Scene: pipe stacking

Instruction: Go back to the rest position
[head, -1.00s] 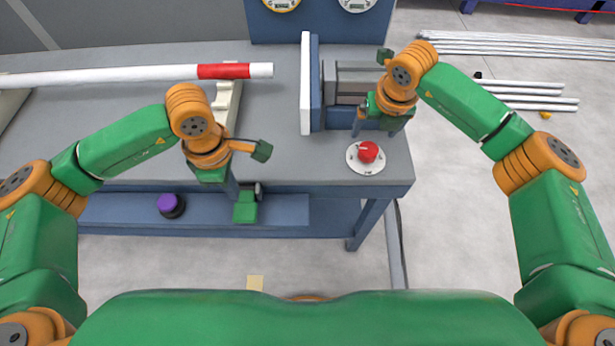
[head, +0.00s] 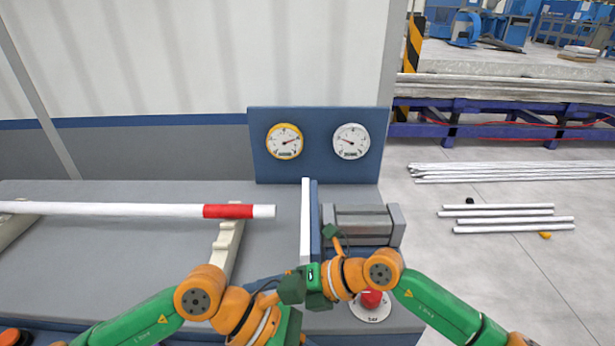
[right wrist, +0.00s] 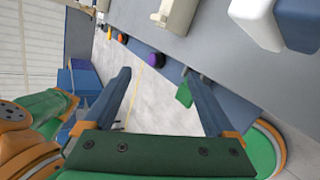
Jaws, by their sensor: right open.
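My right gripper (right wrist: 158,74) is open and empty in the right wrist view, its two blue-grey fingers spread over the floor beside the bench front. In the head view its orange and green wrist sits low in front of the bench, close to my left wrist. My left gripper (head: 288,325) is at the bottom of the head view. Its fingers are hidden or cut off, so I cannot tell whether it is open.
A white pipe with a red band (head: 228,211) lies on a cream support (head: 225,250). A white and blue upright plate (head: 306,225) stands beside a grey block (head: 362,224). A red knob (head: 371,299) is partly covered by my right arm. Two gauges (head: 285,141) stand behind. A purple button (right wrist: 155,60) is on the bench front.

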